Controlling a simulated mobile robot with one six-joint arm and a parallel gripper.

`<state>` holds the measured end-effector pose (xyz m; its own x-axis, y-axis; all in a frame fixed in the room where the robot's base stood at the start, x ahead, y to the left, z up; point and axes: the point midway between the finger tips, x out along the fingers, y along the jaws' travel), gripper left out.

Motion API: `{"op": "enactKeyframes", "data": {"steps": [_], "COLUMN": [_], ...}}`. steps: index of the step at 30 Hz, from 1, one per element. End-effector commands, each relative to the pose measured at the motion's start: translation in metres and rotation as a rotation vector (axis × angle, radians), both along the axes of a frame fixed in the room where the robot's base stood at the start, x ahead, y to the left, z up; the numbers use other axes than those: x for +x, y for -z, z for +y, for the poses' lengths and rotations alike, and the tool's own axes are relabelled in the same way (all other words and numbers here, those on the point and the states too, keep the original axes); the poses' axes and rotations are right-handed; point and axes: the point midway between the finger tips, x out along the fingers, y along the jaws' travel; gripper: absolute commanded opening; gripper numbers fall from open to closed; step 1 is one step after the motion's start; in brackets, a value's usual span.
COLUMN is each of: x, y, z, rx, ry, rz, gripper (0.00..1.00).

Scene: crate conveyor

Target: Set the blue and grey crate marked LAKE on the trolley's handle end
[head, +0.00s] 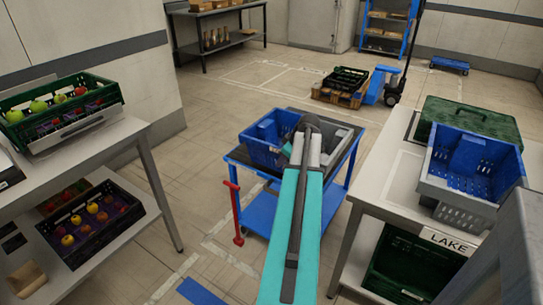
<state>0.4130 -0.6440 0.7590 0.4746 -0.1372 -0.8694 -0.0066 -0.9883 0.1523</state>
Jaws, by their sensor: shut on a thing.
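A blue and grey crate (262,150) is at the trolley, its blue part to the left of my arm and a grey part to the right. No marking on it is readable. My gripper (309,128) is shut on it, with the fingers largely hidden by my turquoise arm. The trolley (262,214) has a dark top, blue frame and blue lower shelf. A red upright handle (236,212) stands at its near left. I cannot tell if the crate rests on the top. A white LAKE card (449,241) shows at the right table, below another blue and grey crate (452,190).
The right table (381,210) also bears a green crate (470,113); another green crate (395,263) is below. A pallet truck (378,88) is behind. Floor left of the trolley is clear.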

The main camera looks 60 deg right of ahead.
Motion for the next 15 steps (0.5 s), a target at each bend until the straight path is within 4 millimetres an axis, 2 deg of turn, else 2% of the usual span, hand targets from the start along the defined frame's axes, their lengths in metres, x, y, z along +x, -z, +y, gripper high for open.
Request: {"op": "enactKeyframes", "data": {"steps": [15], "x": [0.056], "y": [0.004], "z": [-0.036], "rx": [-0.002], "ry": [0.000], "rz": [-0.002], "gripper": [0.00]}}
